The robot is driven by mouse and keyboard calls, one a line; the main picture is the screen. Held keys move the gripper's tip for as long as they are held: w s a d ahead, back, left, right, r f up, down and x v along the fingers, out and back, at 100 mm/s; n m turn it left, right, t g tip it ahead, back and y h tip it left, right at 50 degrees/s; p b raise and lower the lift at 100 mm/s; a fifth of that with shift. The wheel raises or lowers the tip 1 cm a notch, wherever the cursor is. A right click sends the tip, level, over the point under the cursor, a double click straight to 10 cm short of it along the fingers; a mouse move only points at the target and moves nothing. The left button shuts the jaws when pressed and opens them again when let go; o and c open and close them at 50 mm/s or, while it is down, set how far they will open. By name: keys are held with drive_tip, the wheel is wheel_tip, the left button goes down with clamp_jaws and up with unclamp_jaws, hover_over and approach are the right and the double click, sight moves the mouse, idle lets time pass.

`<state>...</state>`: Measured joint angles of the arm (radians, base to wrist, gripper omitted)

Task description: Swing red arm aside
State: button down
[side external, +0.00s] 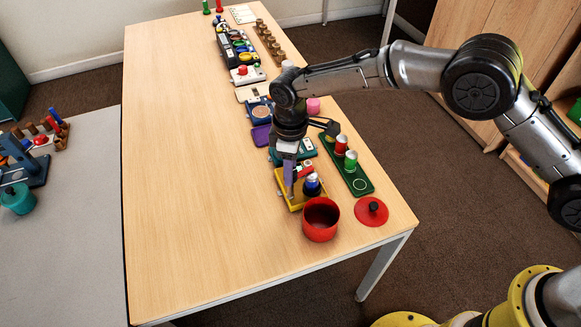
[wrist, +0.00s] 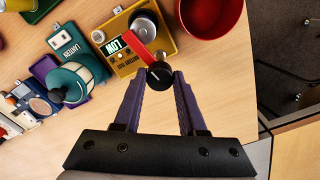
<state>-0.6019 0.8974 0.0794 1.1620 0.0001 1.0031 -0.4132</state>
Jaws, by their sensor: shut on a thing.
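A yellow box (side external: 286,199) sits near the front right of the table in the side view. The wrist view shows this yellow box (wrist: 127,68) with a "LOW" label and a round silver-topped part (wrist: 146,24). The red arm (wrist: 143,50) runs over the box from beside the silver-topped part to a black knob (wrist: 159,76) at its near end. My gripper (wrist: 160,79) is shut on this black knob, with one purple finger on each side. In the side view my gripper (side external: 290,190) reaches down over the yellow box and hides most of the red arm.
A red pot (side external: 320,221) stands close in front of the yellow box, its red lid (side external: 371,211) to the right. A green tray (side external: 359,184) with cans lies behind the lid. A teal lantern unit (wrist: 75,82) is beside the box. The table's left side is clear.

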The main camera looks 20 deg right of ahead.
drive_tip(key=n, duration=0.4)
drive_tip(key=shift+n, duration=0.3)
drive_tip(key=n, duration=0.3)
drive_tip(key=shift+n, duration=0.4)
drive_tip(key=n, duration=0.3)
drive_tip(key=shift+n, duration=2)
drive_tip(key=shift+c, duration=2.3)
unclamp_jaws()
wheel_tip(320, 180, up, 14)
